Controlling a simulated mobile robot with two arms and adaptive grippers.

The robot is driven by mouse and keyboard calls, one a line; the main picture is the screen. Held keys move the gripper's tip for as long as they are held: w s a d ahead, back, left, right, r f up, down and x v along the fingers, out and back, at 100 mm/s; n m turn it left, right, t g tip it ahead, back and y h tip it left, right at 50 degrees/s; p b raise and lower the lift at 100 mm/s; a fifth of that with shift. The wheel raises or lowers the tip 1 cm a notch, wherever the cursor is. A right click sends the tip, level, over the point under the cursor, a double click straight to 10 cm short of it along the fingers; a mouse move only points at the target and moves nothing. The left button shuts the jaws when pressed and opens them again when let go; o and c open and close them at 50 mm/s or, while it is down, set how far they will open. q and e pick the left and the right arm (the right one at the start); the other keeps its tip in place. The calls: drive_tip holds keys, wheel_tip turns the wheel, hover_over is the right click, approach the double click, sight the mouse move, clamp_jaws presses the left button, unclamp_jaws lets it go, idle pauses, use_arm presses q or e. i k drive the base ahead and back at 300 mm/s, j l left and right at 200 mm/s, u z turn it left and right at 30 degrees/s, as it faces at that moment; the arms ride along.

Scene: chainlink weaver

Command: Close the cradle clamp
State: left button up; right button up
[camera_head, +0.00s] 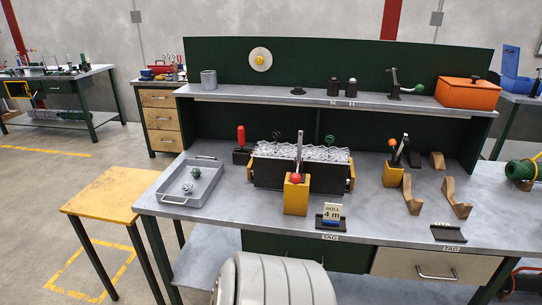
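A dark cradle (268,176) with yellow end pieces stands on the workbench in the head view. A roll of silvery wire mesh (325,154) lies in it. A red ball knob (296,178) shows at a yellow block (296,199) in front of the cradle. A pale upright bar (299,143) rises behind the knob, at the cradle's middle. It looks like part of a clamp standing up, but I cannot tell how it joins the cradle. The red-handled tool (241,139) stands upright at the cradle's left. Neither of my grippers is in view.
A grey tray (211,194) with small metal pieces sits left of the cradle. To the right are a yellow block with a lever (393,176), wooden brackets (456,198) and a green coil (522,169). A yellow stool (105,194) stands at the bench's left.

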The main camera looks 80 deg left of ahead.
sight(296, 178)
drive_tip(key=u, duration=2.5)
